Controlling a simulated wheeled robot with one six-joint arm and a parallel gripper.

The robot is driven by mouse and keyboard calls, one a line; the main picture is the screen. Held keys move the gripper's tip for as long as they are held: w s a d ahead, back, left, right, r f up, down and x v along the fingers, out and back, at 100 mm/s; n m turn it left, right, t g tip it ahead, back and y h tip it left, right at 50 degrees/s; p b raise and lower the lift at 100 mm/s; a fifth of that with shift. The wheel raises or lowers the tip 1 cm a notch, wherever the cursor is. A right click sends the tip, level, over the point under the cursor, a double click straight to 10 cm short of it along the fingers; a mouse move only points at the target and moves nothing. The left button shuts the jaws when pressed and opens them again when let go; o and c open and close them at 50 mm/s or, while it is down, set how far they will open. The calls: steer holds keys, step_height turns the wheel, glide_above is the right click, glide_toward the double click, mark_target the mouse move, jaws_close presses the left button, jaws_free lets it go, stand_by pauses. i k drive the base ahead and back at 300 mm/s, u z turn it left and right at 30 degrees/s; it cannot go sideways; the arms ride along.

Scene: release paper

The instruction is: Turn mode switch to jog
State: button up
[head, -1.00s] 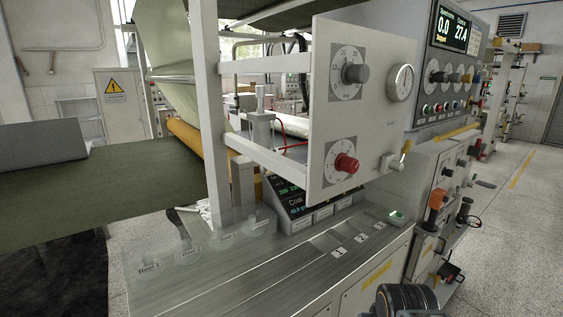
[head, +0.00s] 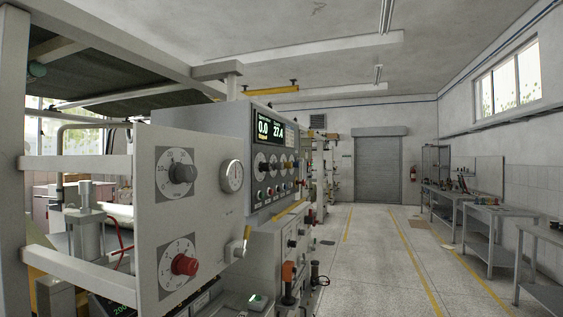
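A grey control panel (head: 228,165) stands left of centre in the head view. It has a lit display (head: 271,130) and a row of dials with knobs, including a dark one (head: 262,168) and a yellow one (head: 284,166). Small coloured buttons (head: 270,191) sit below them. The labels are too small to read, so I cannot tell which knob is the mode switch. My gripper is not in view.
The machine frame with a pale beam (head: 75,164) fills the left. Below the panel, an orange-topped handle (head: 288,271) and a black handwheel (head: 314,270) stick out. A clear floor aisle (head: 370,250) runs to a grey shutter (head: 378,168). Workbenches (head: 492,228) line the right wall.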

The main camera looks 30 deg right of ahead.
mark_target(276, 165)
steer(key=k, duration=1.1)
steer(key=z, duration=0.85)
steer(key=i, duration=0.35)
steer(key=z, duration=0.7)
steer(key=i, duration=1.8)
steer(key=u, duration=0.5)
